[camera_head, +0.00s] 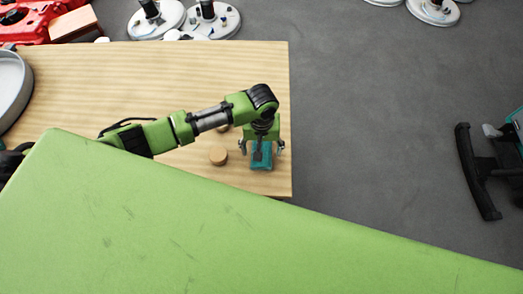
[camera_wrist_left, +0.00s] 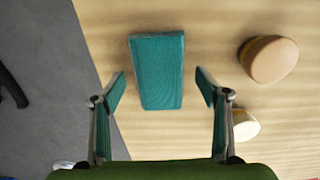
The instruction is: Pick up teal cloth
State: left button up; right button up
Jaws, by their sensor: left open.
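In the left wrist view my left gripper (camera_wrist_left: 160,90) is open, with one finger on each side of the cloth's near end. The fingers look apart from the cloth, and nothing is between them that I can see held. My right gripper is not in view.
Two round wooden pieces, one (camera_wrist_left: 268,59) and another (camera_wrist_left: 245,125), stand beside the cloth on the wooden table (camera_head: 130,80). A grey round pan (camera_head: 12,85) sits at the table's left. White round scrubber parts (camera_head: 211,18) lie behind the table.

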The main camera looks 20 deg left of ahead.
pick_arm(q)
jog(key=shift+f, duration=0.55)
jog(key=c, duration=1.1)
jog(key=shift+r, duration=0.1)
